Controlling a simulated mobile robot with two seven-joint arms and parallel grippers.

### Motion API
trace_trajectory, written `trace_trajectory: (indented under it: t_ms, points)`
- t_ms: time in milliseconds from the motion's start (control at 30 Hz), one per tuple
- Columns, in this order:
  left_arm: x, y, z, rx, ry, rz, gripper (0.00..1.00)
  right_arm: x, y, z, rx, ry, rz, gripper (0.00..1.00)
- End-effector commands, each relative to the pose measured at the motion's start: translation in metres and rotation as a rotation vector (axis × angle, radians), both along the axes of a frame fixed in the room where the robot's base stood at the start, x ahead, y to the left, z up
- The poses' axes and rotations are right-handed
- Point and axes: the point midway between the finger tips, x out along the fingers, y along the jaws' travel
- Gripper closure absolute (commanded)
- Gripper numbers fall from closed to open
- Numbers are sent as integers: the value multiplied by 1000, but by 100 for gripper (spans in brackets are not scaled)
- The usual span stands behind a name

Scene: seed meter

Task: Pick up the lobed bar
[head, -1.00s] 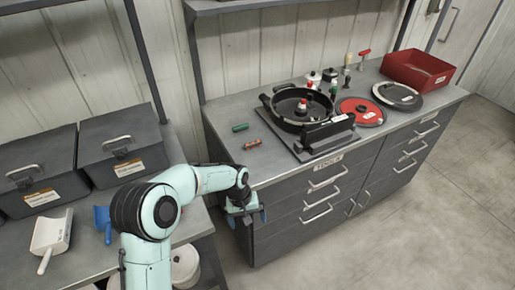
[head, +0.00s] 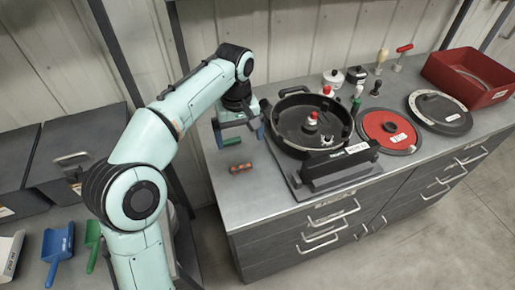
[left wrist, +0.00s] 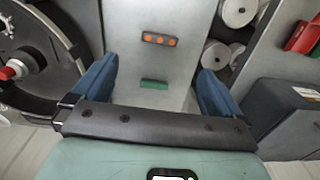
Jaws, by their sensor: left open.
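Two small bars lie on the grey bench top. One is dark brown with three orange round spots (head: 241,168) and also shows in the left wrist view (left wrist: 160,39). The other is green (left wrist: 153,84); in the head view it is partly hidden under my left gripper (head: 239,132). Which of them is the lobed bar I cannot tell for certain. My left gripper, with blue fingers, is open and empty above the bench. In the left wrist view the green bar shows between the fingers (left wrist: 158,68), and the brown bar lies beyond it. My right gripper is not in view.
A black round seed meter housing (head: 285,137) stands on a plate right of the bars. A red disc (head: 375,127), a dark disc (head: 455,121) and a red bin (head: 462,58) lie farther right. White rolls (left wrist: 238,12) show below the bench edge.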

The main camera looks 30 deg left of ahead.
Motion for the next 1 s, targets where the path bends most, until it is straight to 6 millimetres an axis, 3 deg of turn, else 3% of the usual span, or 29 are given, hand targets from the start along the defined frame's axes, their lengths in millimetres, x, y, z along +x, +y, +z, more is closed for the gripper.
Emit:
trace_trajectory:
  t_ms: [167,500,733,1000]
  points:
    - [-1,0,-13,1,2,0,0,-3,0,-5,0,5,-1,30]
    - [-1,1,-74,-1,2,0,0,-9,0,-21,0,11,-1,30]
    - [0,2,-90,0,1,1,0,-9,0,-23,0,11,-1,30]
    - [2,6,-128,-1,2,0,0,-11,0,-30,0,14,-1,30]
